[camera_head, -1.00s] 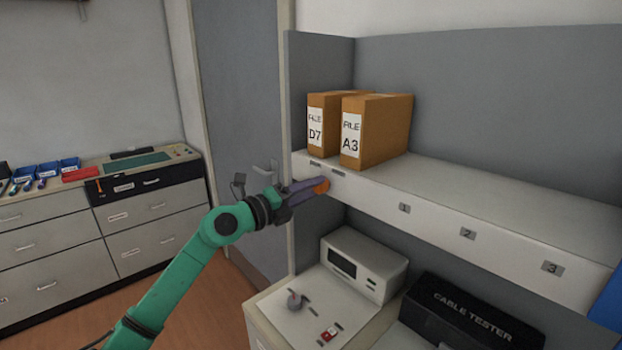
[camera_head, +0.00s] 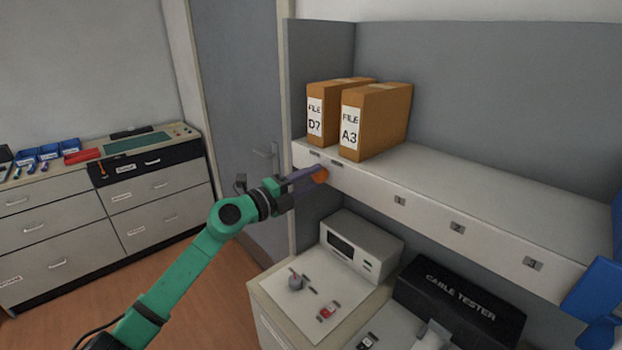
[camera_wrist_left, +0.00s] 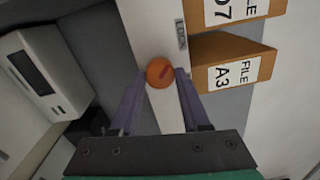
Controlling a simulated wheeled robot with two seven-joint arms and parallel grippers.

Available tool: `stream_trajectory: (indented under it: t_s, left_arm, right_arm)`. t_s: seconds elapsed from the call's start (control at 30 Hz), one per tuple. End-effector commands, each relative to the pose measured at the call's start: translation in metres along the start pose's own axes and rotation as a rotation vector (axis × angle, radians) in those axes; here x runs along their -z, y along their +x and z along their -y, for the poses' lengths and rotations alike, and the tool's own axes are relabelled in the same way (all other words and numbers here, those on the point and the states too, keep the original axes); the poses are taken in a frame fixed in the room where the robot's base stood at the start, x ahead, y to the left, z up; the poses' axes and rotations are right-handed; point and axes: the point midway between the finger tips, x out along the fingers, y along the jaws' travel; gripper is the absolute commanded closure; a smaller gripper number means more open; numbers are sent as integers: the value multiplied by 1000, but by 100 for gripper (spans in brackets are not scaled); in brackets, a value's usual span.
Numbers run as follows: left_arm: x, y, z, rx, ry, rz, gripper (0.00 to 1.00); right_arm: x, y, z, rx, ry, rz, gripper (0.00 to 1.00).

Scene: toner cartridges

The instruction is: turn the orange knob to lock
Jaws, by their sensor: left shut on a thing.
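The round orange knob (camera_head: 320,175) sits on the pale front face of the shelf, below the files, near its left end. In the left wrist view the knob (camera_wrist_left: 159,72) shows a small slanted red mark, and a LOCK label (camera_wrist_left: 180,35) is on the panel near it. My left gripper (camera_head: 314,175) reaches it from the left. Its purple fingers (camera_wrist_left: 159,80) lie on either side of the knob, shut on it. My right gripper is not in view.
Boxes D7 (camera_head: 315,118) and A3 (camera_head: 380,120) stand on the shelf (camera_head: 480,192) above. Below are a white device (camera_head: 362,248) and a black cable tester box (camera_head: 460,300). A blue shape (camera_head: 597,290), unclear what, is at the right edge. Drawers (camera_head: 60,230) stand at left.

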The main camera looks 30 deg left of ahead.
Motion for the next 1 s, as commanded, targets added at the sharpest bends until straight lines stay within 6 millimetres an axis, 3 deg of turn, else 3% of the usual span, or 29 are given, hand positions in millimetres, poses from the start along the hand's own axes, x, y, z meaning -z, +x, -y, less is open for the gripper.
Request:
stream_trajectory:
  t_s: [0.07,0.1,0.17,0.2,0.47,0.63,0.77,1.0]
  left_arm:
    - [-2,0,2,4,0,4,100]
    - [-2,0,2,4,0,4,50]
    - [-2,0,2,3,1,4,27]
    - [-1,0,1,3,1,4,24]
    - [0,0,0,1,1,1,24]
    - [-1,-12,-4,-2,3,3,24]
    - [1,-34,-7,-4,4,-1,24]
    - [1,-94,-8,-3,0,1,24]
  right_arm:
    - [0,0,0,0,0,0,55]
    - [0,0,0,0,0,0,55]
    - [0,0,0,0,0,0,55]
    - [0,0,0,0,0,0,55]
    - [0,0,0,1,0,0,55]
    - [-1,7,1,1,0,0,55]
    - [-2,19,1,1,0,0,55]
    - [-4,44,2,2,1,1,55]
